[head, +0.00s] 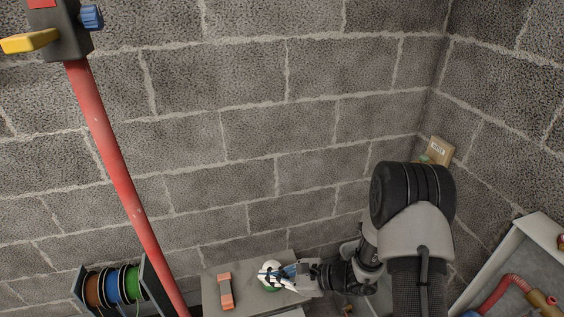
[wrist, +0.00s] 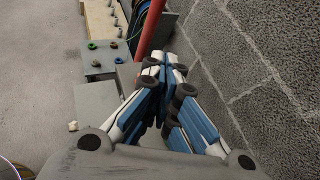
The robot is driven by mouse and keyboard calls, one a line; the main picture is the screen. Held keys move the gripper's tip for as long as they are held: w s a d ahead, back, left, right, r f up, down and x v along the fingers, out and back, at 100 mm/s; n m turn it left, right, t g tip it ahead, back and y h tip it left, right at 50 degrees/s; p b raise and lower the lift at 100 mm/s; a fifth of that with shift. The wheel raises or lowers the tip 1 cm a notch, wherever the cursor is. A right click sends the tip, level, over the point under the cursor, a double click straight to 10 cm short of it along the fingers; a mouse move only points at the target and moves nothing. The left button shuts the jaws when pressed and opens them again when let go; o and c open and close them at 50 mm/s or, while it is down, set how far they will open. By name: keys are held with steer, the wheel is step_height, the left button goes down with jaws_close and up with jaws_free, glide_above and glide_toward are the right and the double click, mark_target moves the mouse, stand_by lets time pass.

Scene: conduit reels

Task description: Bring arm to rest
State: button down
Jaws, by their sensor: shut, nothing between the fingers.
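My gripper (head: 262,274) shows low in the head view, at the end of my bent grey arm, pointing left. Its blue-and-white fingers are close together with nothing seen between them. In the wrist view, the shut fingertips (wrist: 166,66) meet near the centre. In the head view, the gripper overlaps a round white-and-green thing (head: 269,288) near a grey surface (head: 246,277). I cannot tell whether they touch.
A red pole (head: 115,170) rises at left beside a rack of reels (head: 123,285). An orange block (head: 225,291) lies on the grey surface. A cardboard box (head: 439,150) is near the wall corner. A bench (head: 541,228) stands at right. The block wall (wrist: 245,65) runs close beside the gripper.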

steer(key=s+d+r+n+g+h, duration=0.1)
steer(key=s+r+n+g+h, duration=0.1)
steer(key=s+r+n, duration=0.55)
steer(key=s+d+r+n+g+h, duration=0.15)
steer(key=s+r+n, duration=0.3)
steer(key=r, duration=0.65)
steer(key=s+d+r+n+t+h, duration=0.2)
steer(key=s+d+r+n+h, duration=0.1)
steer(key=d, duration=0.4)
steer(key=s+d+r+n+t+h, duration=0.2)
steer(key=s+d+r+n+h, duration=0.2)
steer(key=s+d+r+h, duration=0.1)
steer(key=s+d+h, duration=0.1)
steer(key=s+d, duration=0.1)
steer(key=s, duration=0.1)
steer(key=shift+s+d+r+t, duration=0.3)
steer(key=shift+d+r+t, duration=0.05)
steer(key=shift+d, duration=0.05)
